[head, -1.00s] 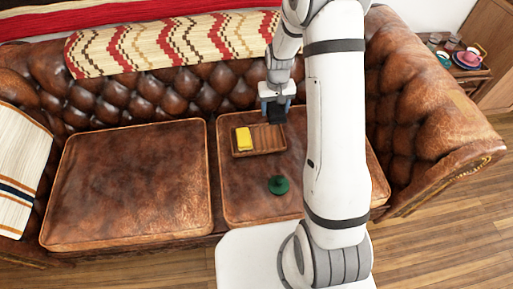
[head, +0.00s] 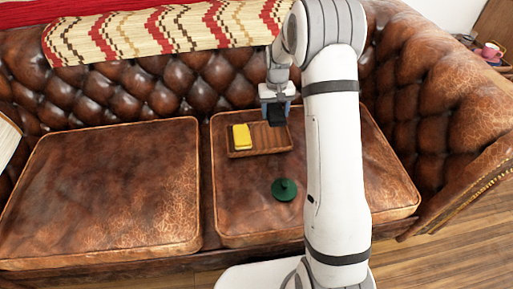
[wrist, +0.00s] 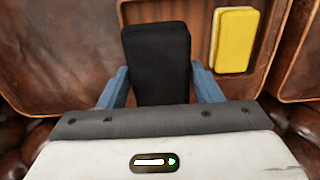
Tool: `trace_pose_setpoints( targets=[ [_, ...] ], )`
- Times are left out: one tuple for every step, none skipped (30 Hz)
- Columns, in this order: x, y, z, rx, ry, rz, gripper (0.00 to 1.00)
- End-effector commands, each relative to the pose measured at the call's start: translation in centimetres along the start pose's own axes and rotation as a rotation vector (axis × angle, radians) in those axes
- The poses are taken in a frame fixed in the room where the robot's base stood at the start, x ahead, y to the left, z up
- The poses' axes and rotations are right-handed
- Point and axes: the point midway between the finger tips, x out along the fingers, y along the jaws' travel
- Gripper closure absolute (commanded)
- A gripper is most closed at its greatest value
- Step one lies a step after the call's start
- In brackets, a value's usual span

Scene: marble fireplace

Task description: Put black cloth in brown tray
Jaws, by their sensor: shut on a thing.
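My gripper (head: 277,101) is shut on a black cloth (wrist: 156,62), a dark folded block between the two blue fingers in the wrist view. In the head view the black cloth (head: 277,114) hangs below the fingers over the right part of the brown tray (head: 233,153). The tray is a shallow wooden rectangle on the right seat cushion. Its rim also shows in the wrist view (wrist: 268,55). I cannot tell whether the cloth touches the tray floor. A yellow block-like item (head: 242,136) lies in the left part of the tray.
A dark green round object with a knob (head: 284,189) sits on the right cushion in front of the tray. The tufted sofa back (head: 185,90) rises behind. The left cushion (head: 100,190) is bare. A patterned blanket (head: 150,35) lies along the sofa top.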

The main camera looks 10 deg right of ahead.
Motion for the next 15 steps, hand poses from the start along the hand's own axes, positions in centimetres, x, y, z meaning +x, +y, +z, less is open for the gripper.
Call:
trace_pose_setpoints(
  targets=[
    [0.5, 0.0, -0.1, 0.000, 0.001, 0.000, 0.63],
    [0.6, 0.0, -0.1, 0.000, 0.000, 0.000, 0.63],
    [0.9, 0.1, -0.2, 0.000, 0.000, 0.000, 0.63],
    [1.1, 0.1, -0.2, 0.000, -0.001, 0.000, 0.63],
    [1.5, 0.1, -0.2, 0.000, -0.002, 0.000, 0.63],
    [2.1, 0.1, -0.1, 0.000, -0.003, 0.000, 0.63],
    [2.6, 0.1, -0.1, 0.000, -0.003, 0.000, 0.63],
    [3.1, 0.1, -0.2, 0.000, -0.002, 0.000, 0.63],
    [3.8, 0.1, -0.1, 0.001, -0.002, 0.000, 0.63],
    [4.3, 0.1, -0.1, 0.001, -0.003, 0.000, 0.63],
    [4.8, 0.1, -0.2, 0.001, -0.002, 0.000, 0.63],
    [5.3, 0.1, -0.2, 0.001, -0.001, 0.000, 0.63],
    [5.5, 0.1, -0.2, 0.001, -0.001, 0.000, 0.63],
    [5.7, 0.1, -0.2, 0.001, 0.000, 0.000, 0.63],
    [6.0, 0.1, -0.2, 0.001, 0.000, 0.000, 0.63]
  ],
)
